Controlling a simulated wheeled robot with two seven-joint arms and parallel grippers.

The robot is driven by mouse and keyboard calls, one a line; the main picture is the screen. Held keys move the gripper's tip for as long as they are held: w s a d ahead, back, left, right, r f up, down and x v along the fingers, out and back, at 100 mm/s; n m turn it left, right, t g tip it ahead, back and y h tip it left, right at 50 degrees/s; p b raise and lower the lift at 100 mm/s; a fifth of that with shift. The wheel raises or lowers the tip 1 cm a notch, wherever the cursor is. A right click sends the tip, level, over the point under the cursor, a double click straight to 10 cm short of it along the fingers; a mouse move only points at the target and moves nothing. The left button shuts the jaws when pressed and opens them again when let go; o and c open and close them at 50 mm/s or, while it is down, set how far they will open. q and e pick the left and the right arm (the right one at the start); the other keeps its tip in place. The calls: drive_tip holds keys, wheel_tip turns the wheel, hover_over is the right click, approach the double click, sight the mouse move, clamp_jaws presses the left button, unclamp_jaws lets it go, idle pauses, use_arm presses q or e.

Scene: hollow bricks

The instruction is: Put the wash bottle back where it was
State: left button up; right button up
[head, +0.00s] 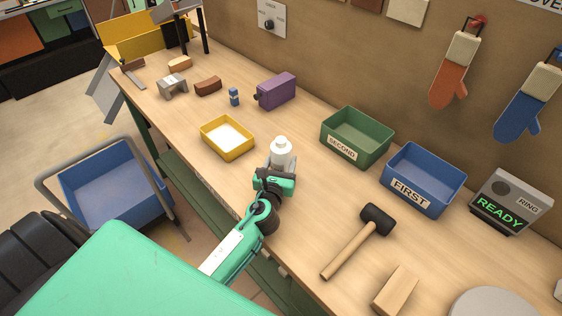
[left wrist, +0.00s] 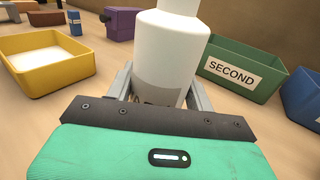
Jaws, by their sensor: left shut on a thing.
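The white wash bottle (head: 281,151) stands upright in my left gripper (head: 277,168), in the middle of the bench. In the left wrist view the bottle (left wrist: 170,50) is between the two grey fingers of my left gripper (left wrist: 165,88), which are shut on its lower body. The bottle's base is hidden by the gripper, so I cannot tell whether it touches the bench top. A yellow tray (head: 205,140) with white contents is left of the bottle, and a green bin labelled SECOND (head: 341,149) is to its right. My right gripper is not in view.
A blue bin labelled FIRST (head: 408,192), a mallet (head: 350,247), a wooden block (head: 396,290) and a READY ring box (head: 510,205) occupy the right side. A purple device (head: 276,91), a small blue item (head: 234,97) and brown bricks (head: 208,86) lie farther back. A blue cart (head: 112,190) stands left.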

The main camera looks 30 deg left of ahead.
use_arm(q)
drive_tip(key=shift+f, duration=0.1)
drive_tip(key=o, duration=1.3)
drive_tip(key=shift+c, duration=0.2)
drive_tip(key=shift+r, duration=0.2)
drive_tip(key=shift+s+d+f, duration=0.1)
drive_tip(key=shift+s+f, duration=0.05)
drive_tip(key=shift+s, duration=0.15)
drive_tip(key=b+v, duration=0.2)
drive_tip(key=v, duration=0.8)
drive_tip(key=shift+s, duration=0.1)
drive_tip(key=shift+s+d, duration=0.15)
drive_tip(key=shift+s, duration=0.45)
